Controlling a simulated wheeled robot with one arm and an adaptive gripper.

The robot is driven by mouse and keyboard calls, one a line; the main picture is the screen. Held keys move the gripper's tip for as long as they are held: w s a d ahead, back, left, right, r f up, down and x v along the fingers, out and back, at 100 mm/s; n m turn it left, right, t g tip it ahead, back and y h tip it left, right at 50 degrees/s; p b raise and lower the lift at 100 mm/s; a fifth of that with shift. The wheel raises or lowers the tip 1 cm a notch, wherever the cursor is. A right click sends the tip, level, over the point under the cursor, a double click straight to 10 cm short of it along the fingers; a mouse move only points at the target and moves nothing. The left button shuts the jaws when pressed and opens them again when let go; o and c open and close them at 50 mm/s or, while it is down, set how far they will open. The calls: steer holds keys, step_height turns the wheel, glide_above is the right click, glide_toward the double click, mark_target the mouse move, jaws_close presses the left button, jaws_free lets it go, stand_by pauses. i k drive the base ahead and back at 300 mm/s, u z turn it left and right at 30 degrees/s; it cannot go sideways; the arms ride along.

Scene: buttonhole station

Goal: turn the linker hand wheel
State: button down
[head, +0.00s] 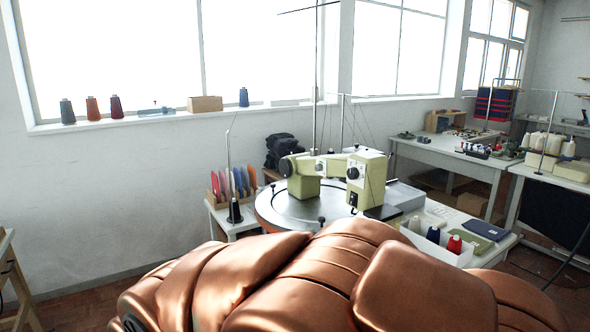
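The linker machine (363,184) is pale green and stands on a white table in the middle of the view. A wide round grey metal plate (287,207) with a brown rim lies in front of and around its base. A small dark round part (285,167) sits at the left end of the machine's arm, and a dark round knob (352,173) is on the face of the right housing. I cannot tell for sure which of these is the hand wheel. My gripper is not in view.
Thread cones (433,235) in a white tray and folded cloths (484,230) lie right of the machine. Thin upright rods (315,80) rise behind. The lower middle view is blocked. Open floor shows at lower left.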

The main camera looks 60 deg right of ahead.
mark_target(285, 166)
steer(key=z, duration=1.75)
steer(key=k, duration=0.6)
steer(key=u, duration=0.8)
steer(key=i, duration=1.25)
steer(key=z, duration=0.35)
